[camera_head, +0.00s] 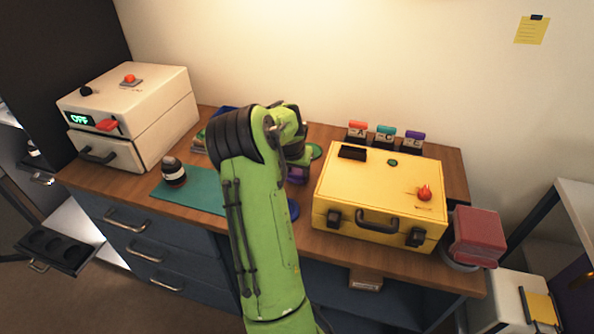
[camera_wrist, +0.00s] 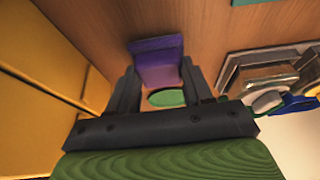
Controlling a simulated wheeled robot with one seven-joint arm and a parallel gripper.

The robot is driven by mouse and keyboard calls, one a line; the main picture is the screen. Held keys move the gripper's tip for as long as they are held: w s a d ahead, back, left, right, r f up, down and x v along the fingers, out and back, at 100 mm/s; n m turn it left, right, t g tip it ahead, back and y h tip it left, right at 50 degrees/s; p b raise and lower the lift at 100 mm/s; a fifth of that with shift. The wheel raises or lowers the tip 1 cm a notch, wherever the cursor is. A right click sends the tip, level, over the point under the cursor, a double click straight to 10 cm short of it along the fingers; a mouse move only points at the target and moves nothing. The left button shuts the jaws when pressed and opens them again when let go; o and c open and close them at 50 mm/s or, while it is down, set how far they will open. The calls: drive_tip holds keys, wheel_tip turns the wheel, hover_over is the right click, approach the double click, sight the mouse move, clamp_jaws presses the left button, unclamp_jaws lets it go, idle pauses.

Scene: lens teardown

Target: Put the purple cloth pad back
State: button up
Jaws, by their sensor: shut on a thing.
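The purple cloth pad (camera_wrist: 158,62) is between the two fingers of my gripper (camera_wrist: 160,78) in the wrist view. The gripper is shut on it. In the head view only a small part of the purple pad (camera_head: 297,175) shows beside my green arm, over the wooden counter between the teal mat and the yellow case. My arm hides most of the gripper there. I cannot tell whether the pad touches the counter. A green round piece (camera_wrist: 166,97) shows between the fingers, near the pad.
A yellow case (camera_head: 385,185) stands close on the right. Behind it are several small blocks with red, teal and purple tops (camera_head: 385,133). The teal mat (camera_head: 188,192), a dark jar (camera_head: 174,172) and a white OFF box (camera_head: 135,110) are on the left. A blue disc (camera_head: 293,209) lies near the front edge.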

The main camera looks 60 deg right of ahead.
drive_tip(key=o, duration=1)
